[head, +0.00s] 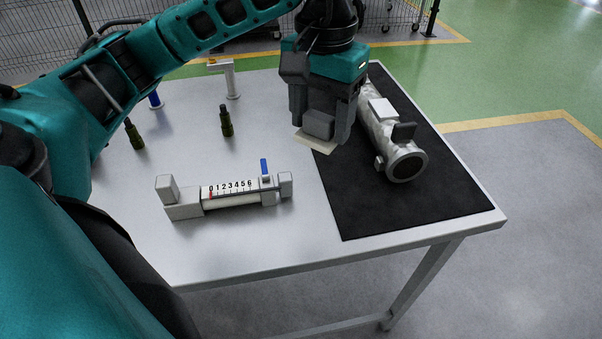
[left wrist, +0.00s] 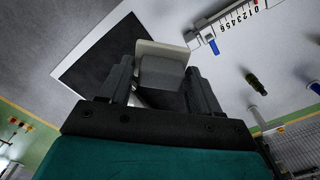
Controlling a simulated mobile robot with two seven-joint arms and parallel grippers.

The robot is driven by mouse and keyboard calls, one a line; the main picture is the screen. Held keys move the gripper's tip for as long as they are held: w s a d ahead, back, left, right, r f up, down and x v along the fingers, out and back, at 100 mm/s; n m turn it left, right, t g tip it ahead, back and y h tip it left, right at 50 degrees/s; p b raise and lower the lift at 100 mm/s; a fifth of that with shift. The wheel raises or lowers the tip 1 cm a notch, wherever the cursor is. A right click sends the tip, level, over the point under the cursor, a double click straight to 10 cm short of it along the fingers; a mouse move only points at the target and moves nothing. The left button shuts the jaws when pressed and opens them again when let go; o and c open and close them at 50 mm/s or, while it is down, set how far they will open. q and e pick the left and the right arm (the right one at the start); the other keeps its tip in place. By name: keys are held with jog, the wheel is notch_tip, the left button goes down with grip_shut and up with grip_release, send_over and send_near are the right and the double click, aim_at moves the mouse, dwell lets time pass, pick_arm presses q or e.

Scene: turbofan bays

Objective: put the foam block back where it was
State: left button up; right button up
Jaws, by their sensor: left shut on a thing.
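The foam block (head: 318,124) appears as a grey block with a pale cream slab at its lower end. My left gripper (head: 321,133) is shut on it, one finger on each side. In the left wrist view the block (left wrist: 163,73) sits between the two fingers of the gripper (left wrist: 160,68), with the cream slab beyond it. The block appears over the left edge of the black mat (head: 400,210); its exact height above the table cannot be told. My right gripper is not in view.
A metal pipe fitting (head: 387,135) lies on the mat, right of the gripper. A numbered gauge (head: 230,192) with a blue lever lies on the table, front left. Two dark green pieces (head: 227,121) (head: 134,134) and a pale post (head: 231,78) stand further back. The table's middle is clear.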

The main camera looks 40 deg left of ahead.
pick_arm(q)
jog(key=b, duration=0.2)
send_over(315, 217)
notch_tip(315, 217, down, 15)
jog(key=shift+f, duration=2.45)
jog(key=shift+f+b, duration=0.2)
jog(key=shift+b, duration=0.15)
jog(key=o, duration=0.9)
jog(key=shift+o, duration=0.2)
jog(key=shift+r, duration=0.15)
